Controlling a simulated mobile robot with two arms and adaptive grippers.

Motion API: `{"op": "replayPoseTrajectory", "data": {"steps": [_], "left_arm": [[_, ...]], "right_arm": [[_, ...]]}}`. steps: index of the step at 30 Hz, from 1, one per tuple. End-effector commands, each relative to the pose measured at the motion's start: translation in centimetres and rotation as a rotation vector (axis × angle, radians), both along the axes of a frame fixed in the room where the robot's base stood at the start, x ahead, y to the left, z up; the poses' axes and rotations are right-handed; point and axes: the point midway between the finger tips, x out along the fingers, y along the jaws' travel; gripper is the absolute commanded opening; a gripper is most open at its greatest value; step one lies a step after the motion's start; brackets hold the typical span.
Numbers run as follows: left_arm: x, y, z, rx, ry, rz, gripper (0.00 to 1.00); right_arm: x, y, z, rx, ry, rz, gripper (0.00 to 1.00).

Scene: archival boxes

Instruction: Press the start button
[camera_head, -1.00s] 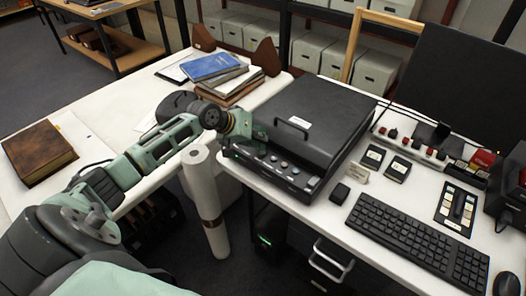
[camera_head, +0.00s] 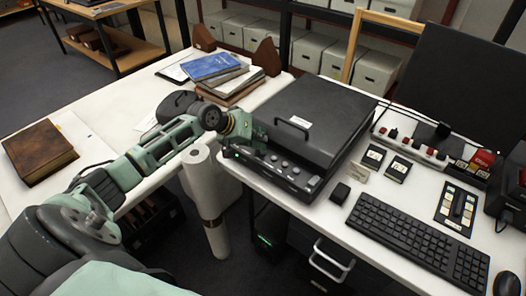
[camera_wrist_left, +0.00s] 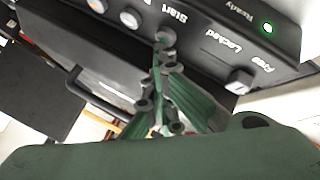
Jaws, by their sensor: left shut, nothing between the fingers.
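The black scanner (camera_head: 318,115) stands on the right-hand table, with a row of round buttons along its front panel (camera_head: 275,168). In the left wrist view the panel shows the labels Start, Locked, Free and Ready, and a green light (camera_wrist_left: 267,28) glows by Ready. The start button (camera_wrist_left: 166,34) is a grey round knob by the word Start. My left gripper (camera_wrist_left: 158,48) is shut and empty, its tips right at the start button; I cannot tell whether they touch. In the head view my left gripper (camera_head: 262,136) is over the panel's left end. My right gripper is not in view.
A paper roll (camera_head: 207,200) stands upright below my left forearm. A stack of books (camera_head: 225,75) lies on the left table. A keyboard (camera_head: 415,238), a small black box (camera_head: 340,193) and a monitor (camera_head: 455,85) are on the right table.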

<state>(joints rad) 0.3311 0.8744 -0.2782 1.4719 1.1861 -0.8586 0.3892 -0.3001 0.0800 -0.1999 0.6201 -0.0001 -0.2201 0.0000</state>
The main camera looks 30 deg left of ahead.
Motion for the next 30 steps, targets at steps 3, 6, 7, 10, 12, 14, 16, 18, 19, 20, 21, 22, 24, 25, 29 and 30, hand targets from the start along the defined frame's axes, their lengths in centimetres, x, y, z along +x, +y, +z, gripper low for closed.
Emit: {"op": "replayPoseTrajectory", "data": {"steps": [3, 6, 7, 10, 12, 14, 16, 18, 19, 20, 21, 22, 24, 25, 29, 30], "left_arm": [[-0.5, -0.5, -1.2, -0.005, 0.021, -0.007, 0.00], [-0.5, -0.6, -1.3, -0.005, 0.022, -0.008, 0.00], [-0.5, -0.6, -1.4, -0.005, 0.022, -0.008, 0.00], [-0.5, -0.6, -1.6, -0.006, 0.023, -0.008, 0.00], [-0.6, -0.6, -1.7, -0.007, 0.024, -0.009, 0.00], [-0.6, -0.7, -1.7, -0.007, 0.024, -0.009, 0.00], [-0.6, -0.7, -1.7, -0.007, 0.024, -0.009, 0.00], [-0.5, -0.7, -1.7, -0.007, 0.024, -0.009, 0.00], [-0.5, -0.7, -1.7, -0.007, 0.022, -0.010, 0.00], [-0.5, -0.7, -1.7, -0.007, 0.022, -0.010, 0.00], [-0.5, -0.7, -1.6, -0.007, 0.021, -0.009, 0.00], [-0.5, -0.7, -1.6, -0.007, 0.021, -0.009, 0.00], [-0.5, -0.7, -1.6, -0.007, 0.020, -0.009, 0.00], [-0.5, -0.7, -1.5, -0.007, 0.020, -0.009, 0.00], [-0.4, -0.7, -1.0, -0.006, 0.018, -0.009, 0.00], [-0.3, -0.6, -0.7, -0.006, 0.017, -0.009, 0.00]], "right_arm": [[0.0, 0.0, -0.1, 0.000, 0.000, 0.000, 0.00], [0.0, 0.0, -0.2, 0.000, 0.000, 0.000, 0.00], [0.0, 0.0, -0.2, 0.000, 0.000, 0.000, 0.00], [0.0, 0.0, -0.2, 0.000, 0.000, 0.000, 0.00], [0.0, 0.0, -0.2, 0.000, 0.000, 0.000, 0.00], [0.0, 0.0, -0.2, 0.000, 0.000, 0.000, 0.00], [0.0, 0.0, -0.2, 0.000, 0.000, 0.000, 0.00], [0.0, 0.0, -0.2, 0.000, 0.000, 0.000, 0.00], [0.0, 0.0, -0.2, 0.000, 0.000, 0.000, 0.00], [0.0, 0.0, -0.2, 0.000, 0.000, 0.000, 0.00], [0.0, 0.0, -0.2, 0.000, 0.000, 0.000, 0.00], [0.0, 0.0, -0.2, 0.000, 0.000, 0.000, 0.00], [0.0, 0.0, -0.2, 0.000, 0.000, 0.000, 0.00], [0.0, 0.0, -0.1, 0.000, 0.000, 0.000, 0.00], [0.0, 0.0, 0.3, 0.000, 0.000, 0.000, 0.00], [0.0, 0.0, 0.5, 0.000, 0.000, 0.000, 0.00]]}}
